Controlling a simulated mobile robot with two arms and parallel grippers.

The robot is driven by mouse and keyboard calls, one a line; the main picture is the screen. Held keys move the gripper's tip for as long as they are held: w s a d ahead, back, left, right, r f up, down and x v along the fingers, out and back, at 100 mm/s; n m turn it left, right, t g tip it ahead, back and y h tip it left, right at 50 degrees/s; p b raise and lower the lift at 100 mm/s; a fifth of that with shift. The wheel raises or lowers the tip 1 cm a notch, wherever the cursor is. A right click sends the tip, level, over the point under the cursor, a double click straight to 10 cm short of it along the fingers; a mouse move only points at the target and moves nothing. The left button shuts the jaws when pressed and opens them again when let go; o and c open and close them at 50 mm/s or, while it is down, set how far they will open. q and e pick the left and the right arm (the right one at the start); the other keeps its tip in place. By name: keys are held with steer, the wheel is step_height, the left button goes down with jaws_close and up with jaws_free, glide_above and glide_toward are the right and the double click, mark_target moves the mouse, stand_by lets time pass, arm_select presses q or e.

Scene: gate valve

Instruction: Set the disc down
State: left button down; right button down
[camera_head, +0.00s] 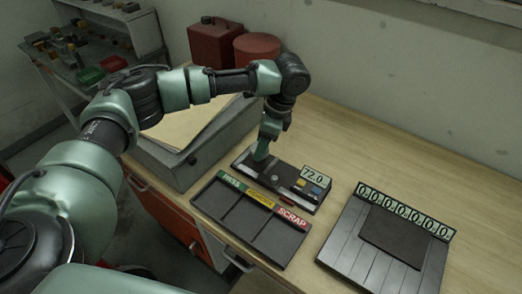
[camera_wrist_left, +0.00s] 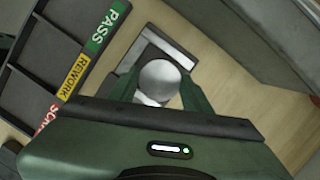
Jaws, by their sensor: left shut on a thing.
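The disc (camera_wrist_left: 159,80) shows in the left wrist view as a smooth grey round piece between the two green fingers of my left gripper (camera_wrist_left: 157,92). In the head view my left gripper (camera_head: 262,152) points down at the left end of a dark measuring device (camera_head: 290,186) with a display (camera_head: 314,177) reading 72.0; the disc cannot be made out there. My right gripper is not in view.
A three-lane tray (camera_head: 245,226) labelled PASS, REWORK and SCRAP lies in front of the device. A slotted rack (camera_head: 345,245) with several zeros stands at the right. A grey sloped case (camera_head: 190,150) and red containers (camera_head: 214,42) stand behind left. The back right table is clear.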

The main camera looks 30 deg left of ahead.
arm_select(q)
steer(key=x, duration=0.3)
steer(key=shift+w+d+f, duration=0.2)
steer(key=shift+d+f, duration=0.1)
steer(key=shift+p, duration=0.3)
steer(key=c, duration=0.9)
jaws_free()
steer(key=shift+f, duration=0.1)
steer(key=b+v, duration=0.3)
steer(key=v, duration=0.9)
